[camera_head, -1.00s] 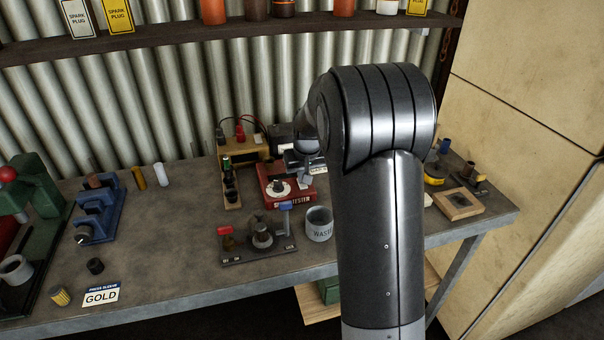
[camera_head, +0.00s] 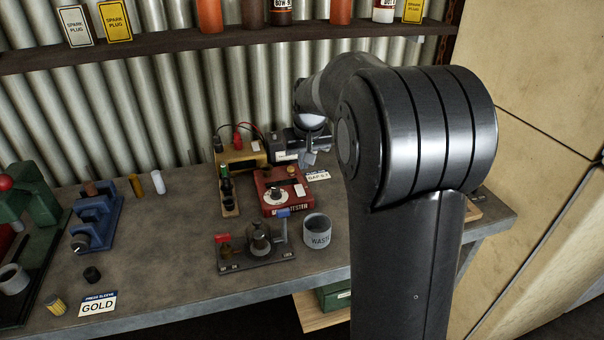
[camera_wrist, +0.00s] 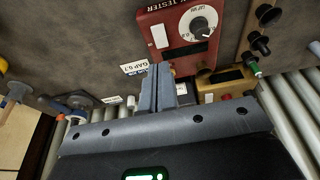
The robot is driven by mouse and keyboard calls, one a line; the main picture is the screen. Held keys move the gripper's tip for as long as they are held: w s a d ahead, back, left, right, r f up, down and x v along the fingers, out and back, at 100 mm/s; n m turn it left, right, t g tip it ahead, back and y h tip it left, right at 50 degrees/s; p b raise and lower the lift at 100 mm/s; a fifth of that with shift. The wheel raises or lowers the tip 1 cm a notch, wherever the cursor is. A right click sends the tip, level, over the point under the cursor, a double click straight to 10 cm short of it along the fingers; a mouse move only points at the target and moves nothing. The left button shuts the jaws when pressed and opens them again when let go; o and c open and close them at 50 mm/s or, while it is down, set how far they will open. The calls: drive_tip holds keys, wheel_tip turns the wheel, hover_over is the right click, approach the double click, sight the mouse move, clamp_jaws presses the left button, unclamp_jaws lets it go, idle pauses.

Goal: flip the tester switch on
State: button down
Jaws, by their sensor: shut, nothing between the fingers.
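The red tester (camera_head: 284,203) sits on the workbench with a white dial (camera_head: 276,194), a pale patch and a yellow round part (camera_head: 291,170) near its back edge. In the wrist view the tester (camera_wrist: 144,24) is at the top, its dial (camera_wrist: 198,22) at right. I cannot make out the switch or its position for sure. My gripper (camera_head: 310,158) is just behind the tester's back right corner, partly hidden by my arm. In the wrist view my gripper (camera_wrist: 162,68) is shut and empty, its fingertips close to the tester's edge; contact cannot be told.
A yellow box with cables (camera_head: 242,158) stands behind the tester. A GAP card (camera_head: 318,176) lies beside it. A rack of dark plugs (camera_head: 229,205) is to the left; a WASTE cup (camera_head: 317,232) and a fixture (camera_head: 257,255) are in front.

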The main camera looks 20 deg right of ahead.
sight(299, 186)
drive_tip(key=shift+v, duration=1.65)
drive_tip(key=shift+w+r+t, duration=0.2)
drive_tip(key=shift+w+t, duration=0.2)
drive_tip(key=shift+w, duration=0.3)
drive_tip(key=x, duration=0.9)
drive_tip(key=s+x, duration=0.1)
drive_tip(key=x, duration=0.4)
drive_tip(key=shift+f, duration=0.15)
